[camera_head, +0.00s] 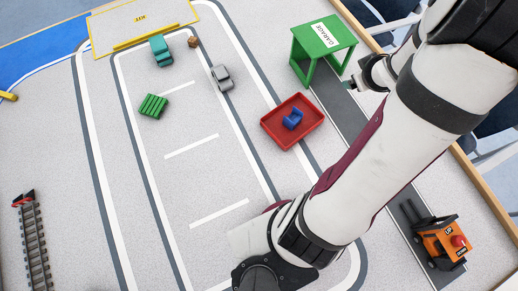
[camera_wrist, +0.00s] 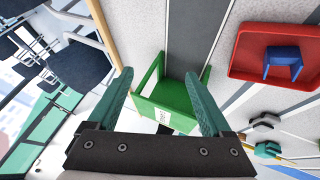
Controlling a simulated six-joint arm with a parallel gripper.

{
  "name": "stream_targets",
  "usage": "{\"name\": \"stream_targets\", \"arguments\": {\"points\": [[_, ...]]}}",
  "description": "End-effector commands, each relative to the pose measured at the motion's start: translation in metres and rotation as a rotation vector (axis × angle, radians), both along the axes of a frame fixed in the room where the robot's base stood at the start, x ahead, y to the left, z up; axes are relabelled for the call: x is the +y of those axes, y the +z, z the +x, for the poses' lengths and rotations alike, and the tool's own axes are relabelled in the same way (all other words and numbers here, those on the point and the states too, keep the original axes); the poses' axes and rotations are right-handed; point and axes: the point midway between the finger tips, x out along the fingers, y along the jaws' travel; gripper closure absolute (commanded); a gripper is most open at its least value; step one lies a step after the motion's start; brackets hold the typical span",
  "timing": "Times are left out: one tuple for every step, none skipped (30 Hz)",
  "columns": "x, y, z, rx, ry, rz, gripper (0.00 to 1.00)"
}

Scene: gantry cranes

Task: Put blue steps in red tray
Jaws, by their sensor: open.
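The blue steps (camera_head: 293,119) lie inside the red tray (camera_head: 275,136), near its middle. In the wrist view the blue steps (camera_wrist: 283,57) and the red tray (camera_wrist: 245,52) show at the upper right. My gripper (camera_wrist: 165,85) is open and empty, with its two teal fingers spread apart. It is beside the green garage (camera_head: 333,36), to the right of the tray in the head view and apart from the steps. In the head view my gripper (camera_head: 352,85) is small and partly hidden by my arm.
The green garage (camera_wrist: 165,100) stands between the fingers in the wrist view. A grey car (camera_head: 221,77), a teal truck (camera_head: 160,50), a brown cube (camera_head: 193,41), a green slatted piece (camera_head: 153,106) and an orange forklift (camera_head: 440,242) stand on the mat.

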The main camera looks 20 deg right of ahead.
Motion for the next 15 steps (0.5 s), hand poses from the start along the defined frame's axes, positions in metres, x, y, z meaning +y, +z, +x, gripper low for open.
{"name": "stream_targets", "arguments": {"points": [[0.023,0.030,0.011,0.024,-0.095,-0.028,0.16],[0.044,0.043,0.010,0.044,-0.175,-0.015,0.16],[0.080,0.057,0.003,0.070,-0.270,0.034,0.16],[0.113,0.063,-0.005,0.092,-0.330,0.093,0.16],[0.148,0.067,-0.016,0.122,-0.378,0.165,0.16],[0.193,0.071,-0.034,0.171,-0.419,0.268,0.16],[0.222,0.072,-0.046,0.210,-0.435,0.339,0.16],[0.249,0.074,-0.059,0.249,-0.445,0.404,0.16],[0.278,0.077,-0.074,0.300,-0.449,0.479,0.16],[0.296,0.080,-0.085,0.334,-0.448,0.524,0.16],[0.310,0.082,-0.093,0.364,-0.446,0.562,0.16],[0.325,0.085,-0.103,0.397,-0.441,0.600,0.16],[0.332,0.086,-0.108,0.416,-0.440,0.620,0.16],[0.338,0.087,-0.112,0.429,-0.439,0.635,0.16],[0.341,0.088,-0.115,0.439,-0.439,0.645,0.16]]}}
